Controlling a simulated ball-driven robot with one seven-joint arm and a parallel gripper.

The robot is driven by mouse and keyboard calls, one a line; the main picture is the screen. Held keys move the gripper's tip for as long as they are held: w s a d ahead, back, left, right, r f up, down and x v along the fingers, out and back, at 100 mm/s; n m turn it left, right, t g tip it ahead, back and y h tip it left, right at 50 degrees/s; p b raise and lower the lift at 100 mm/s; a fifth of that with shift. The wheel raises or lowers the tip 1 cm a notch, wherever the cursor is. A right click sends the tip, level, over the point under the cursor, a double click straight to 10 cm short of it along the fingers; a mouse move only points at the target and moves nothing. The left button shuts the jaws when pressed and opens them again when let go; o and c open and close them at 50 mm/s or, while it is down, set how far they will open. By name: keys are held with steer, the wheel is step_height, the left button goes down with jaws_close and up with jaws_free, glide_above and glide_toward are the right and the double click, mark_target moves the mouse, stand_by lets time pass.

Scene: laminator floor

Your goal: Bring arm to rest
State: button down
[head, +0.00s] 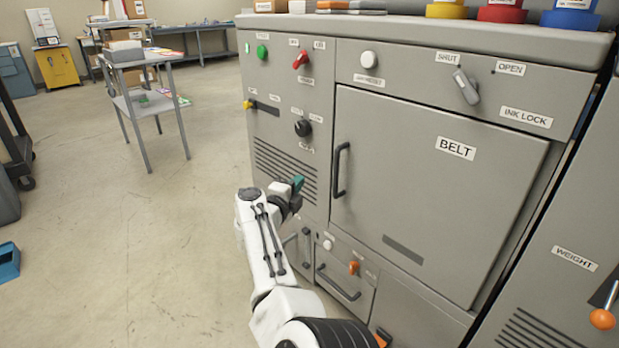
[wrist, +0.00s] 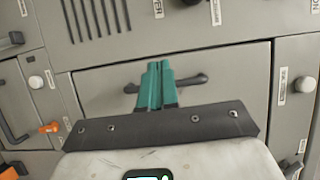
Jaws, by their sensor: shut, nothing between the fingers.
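My gripper (head: 297,184) is at the end of my white arm, in front of the grey machine, lower left of the BELT door's handle in the head view. Its teal fingers also show in the wrist view (wrist: 156,72), pressed together with nothing held. The BELT door (head: 430,215) looks closed. Its dark bar handle (head: 341,170) appears beyond the fingers in the wrist view (wrist: 190,81), partly hidden by them. I cannot tell how far apart the fingers and handle are. My arm is stretched forward and partly bent.
Around the handle, the machine front carries a red switch (head: 300,60), a black knob (head: 303,128), an orange knob (head: 353,268) and a lower drawer handle (head: 338,283). A grey side table (head: 148,100) stands at the back left. The floor (head: 110,240) left of my arm is open.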

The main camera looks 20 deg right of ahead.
steer(key=s+a, duration=0.1)
steer(key=a, duration=0.3)
steer(key=s+d+f+n+t+y, duration=0.2)
steer(key=d+f+n+t+y, duration=0.3)
steer(key=d+n, duration=0.4)
steer(key=s+d+f+n+g+y, duration=0.1)
steer(key=s+f+n+g+y, duration=0.3)
steer(key=s+f+n, duration=0.5)
steer(key=s+f+n+g+y, duration=0.3)
steer(key=s+f+n+y, duration=0.25)
steer(key=s, duration=0.65)
steer(key=s+d+f+n+g+h, duration=0.1)
steer(key=s+f+g, duration=0.15)
steer(key=s, duration=0.75)
steer(key=s+f+n+g+h, duration=0.1)
steer(key=s+g, duration=0.2)
steer(key=s, duration=0.6)
steer(key=s+d+f+g, duration=0.1)
steer(key=s+g, duration=0.2)
steer(key=s, duration=0.7)
steer(key=s+r+g+p, duration=0.2)
steer(key=s+r, duration=0.1)
steer(key=s, duration=0.4)
step_height(320, 180, up, 28)
steer(key=p, duration=2.7)
steer(key=shift+f+h, duration=0.25)
steer(key=shift+h, duration=0.2)
